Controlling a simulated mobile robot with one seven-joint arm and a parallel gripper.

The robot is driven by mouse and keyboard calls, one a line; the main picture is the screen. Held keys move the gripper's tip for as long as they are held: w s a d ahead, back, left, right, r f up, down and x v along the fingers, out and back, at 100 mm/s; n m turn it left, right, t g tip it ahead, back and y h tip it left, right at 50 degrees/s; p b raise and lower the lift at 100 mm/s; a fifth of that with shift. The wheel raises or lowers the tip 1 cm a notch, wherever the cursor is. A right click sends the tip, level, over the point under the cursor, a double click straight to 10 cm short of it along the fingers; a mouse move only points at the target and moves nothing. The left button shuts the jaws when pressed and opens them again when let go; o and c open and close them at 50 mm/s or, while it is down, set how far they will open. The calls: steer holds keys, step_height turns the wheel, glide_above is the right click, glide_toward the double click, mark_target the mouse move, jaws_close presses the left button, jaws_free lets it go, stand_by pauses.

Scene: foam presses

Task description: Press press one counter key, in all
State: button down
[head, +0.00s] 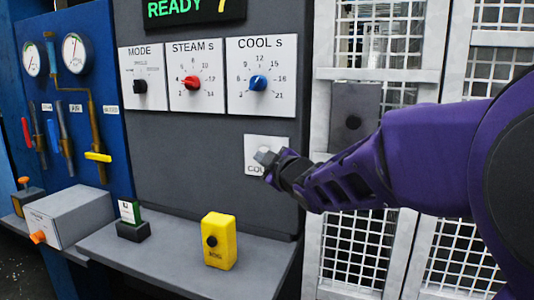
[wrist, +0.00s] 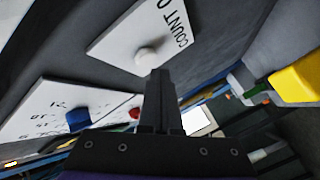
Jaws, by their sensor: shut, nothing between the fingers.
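The counter key is a round pale button (wrist: 147,54) on a white plate (wrist: 125,28) in the wrist view, lettered "COUNT" and a further character. In the head view the plate (head: 281,143) is on the dark panel below the dials, and my gripper (head: 266,158) covers its middle, hiding the key. My gripper is shut and empty. In the wrist view its fingertips (wrist: 159,73) are right beside the button's edge; I cannot tell whether they touch it. A display (head: 190,8) at the top reads "READY" in green and "7" in yellow.
Above are the mode (head: 140,86), steam (head: 191,83) and cool (head: 257,83) dials. A yellow box (head: 220,242) with a black button and a small green-and-black block (head: 132,225) stand on the grey shelf (head: 175,254). White mesh doors (head: 365,245) are at right, behind my arm.

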stand_by(0.3)
steer(key=shift+w+d, duration=0.2)
steer(key=shift+w, duration=0.2)
steer(key=shift+w+d, duration=0.15)
steer(key=shift+w, duration=0.25)
stand_by(0.6)
steer(key=shift+s, duration=0.15)
steer(key=shift+s+a, duration=0.3)
steer(key=shift+s, duration=0.35)
